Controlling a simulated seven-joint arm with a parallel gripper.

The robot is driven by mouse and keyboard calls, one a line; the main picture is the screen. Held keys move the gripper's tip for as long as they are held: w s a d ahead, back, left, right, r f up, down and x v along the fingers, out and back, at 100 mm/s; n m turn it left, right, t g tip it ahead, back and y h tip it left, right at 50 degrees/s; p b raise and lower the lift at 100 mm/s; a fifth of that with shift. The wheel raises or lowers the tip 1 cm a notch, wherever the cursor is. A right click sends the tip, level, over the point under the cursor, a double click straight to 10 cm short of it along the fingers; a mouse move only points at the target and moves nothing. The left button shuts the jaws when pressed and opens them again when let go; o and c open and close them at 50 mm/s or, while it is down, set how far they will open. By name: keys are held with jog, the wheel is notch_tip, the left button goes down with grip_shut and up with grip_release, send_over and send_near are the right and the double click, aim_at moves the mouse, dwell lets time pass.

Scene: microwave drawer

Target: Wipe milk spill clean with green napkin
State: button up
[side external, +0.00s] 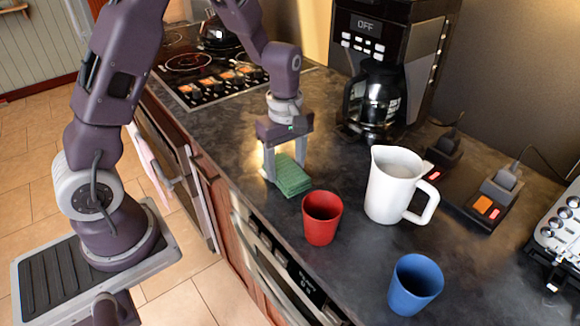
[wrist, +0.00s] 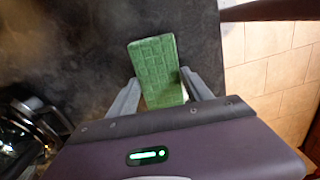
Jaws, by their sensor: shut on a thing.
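The green napkin (side external: 290,176) is a folded, textured block on the dark countertop, near its front edge. My gripper (side external: 284,172) points down and is shut on it, with a finger on either side. In the wrist view the napkin (wrist: 155,70) sticks out past the two grey fingers (wrist: 156,84). A pale, bright patch shows by the napkin's near end between the fingers, and I cannot tell what it is. I cannot make out a milk spill on the visible counter.
A red cup (side external: 321,218) stands close to the right of the napkin. A white pitcher (side external: 394,186) and a blue cup (side external: 414,284) stand farther right. A coffee maker (side external: 378,95) is behind, and a stovetop (side external: 205,65) is at the left. The counter's front edge is close.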

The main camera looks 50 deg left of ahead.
jog(key=shift+a+f, duration=0.1)
jog(key=shift+a, duration=3.3)
jog(key=shift+d, duration=0.1)
